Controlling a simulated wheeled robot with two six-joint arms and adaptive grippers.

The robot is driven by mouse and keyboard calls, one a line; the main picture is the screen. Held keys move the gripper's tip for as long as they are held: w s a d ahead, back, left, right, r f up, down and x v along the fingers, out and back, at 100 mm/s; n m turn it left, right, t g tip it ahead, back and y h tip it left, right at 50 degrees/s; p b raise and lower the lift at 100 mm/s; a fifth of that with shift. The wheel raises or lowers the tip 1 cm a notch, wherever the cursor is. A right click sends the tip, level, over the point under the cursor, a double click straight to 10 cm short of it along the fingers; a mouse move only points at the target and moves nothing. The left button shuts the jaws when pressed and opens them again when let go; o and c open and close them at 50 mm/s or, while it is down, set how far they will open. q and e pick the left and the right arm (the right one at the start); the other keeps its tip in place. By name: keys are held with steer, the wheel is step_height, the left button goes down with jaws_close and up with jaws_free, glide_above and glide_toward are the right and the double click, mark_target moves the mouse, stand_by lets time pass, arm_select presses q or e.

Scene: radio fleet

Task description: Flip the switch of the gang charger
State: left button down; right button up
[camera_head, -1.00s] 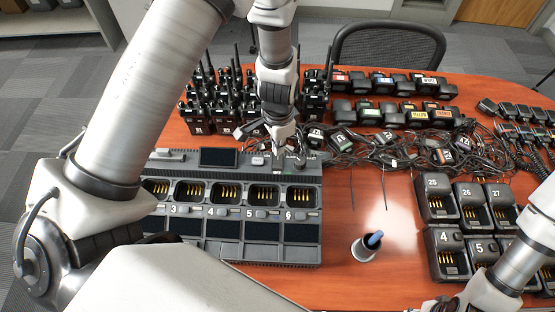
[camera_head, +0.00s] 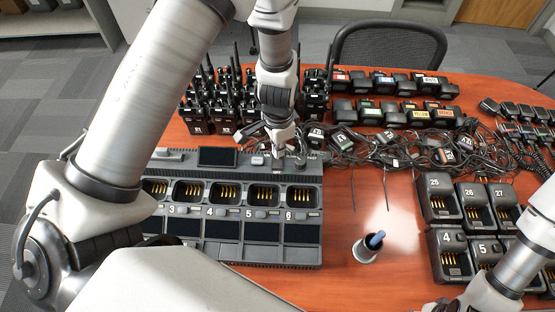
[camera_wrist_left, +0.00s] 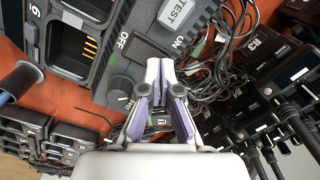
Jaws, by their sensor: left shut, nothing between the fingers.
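The gang charger (camera_head: 172,262) is a dark grey unit on the table with a row of numbered, empty pockets and a small screen. Its dark switch (camera_wrist_left: 147,50) sits between the OFF and ON labels in the left wrist view, near a round knob (camera_wrist_left: 119,90). My left gripper (camera_head: 279,154) reaches down to the back right part of the charger. It is shut and empty. In the left wrist view its fingertips (camera_wrist_left: 160,66) are close together beside the switch; I cannot tell whether they touch it. In the head view the gripper covers the switch area.
Several black radios (camera_head: 205,105) stand behind the charger. Tangled cables (camera_head: 380,150) lie to its right. A small cup (camera_head: 362,252) with a blue item stands on the table. Single chargers (camera_head: 440,200) are at the right. My right arm (camera_head: 515,270) enters at lower right.

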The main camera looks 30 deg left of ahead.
arm_select(q)
steer(key=shift+f+b, duration=0.3)
steer(key=shift+f, duration=0.1)
steer(key=shift+r, duration=0.1)
step_height(320, 180, up, 7)
steer(key=p, duration=0.5)
steer(key=shift+p, duration=0.35)
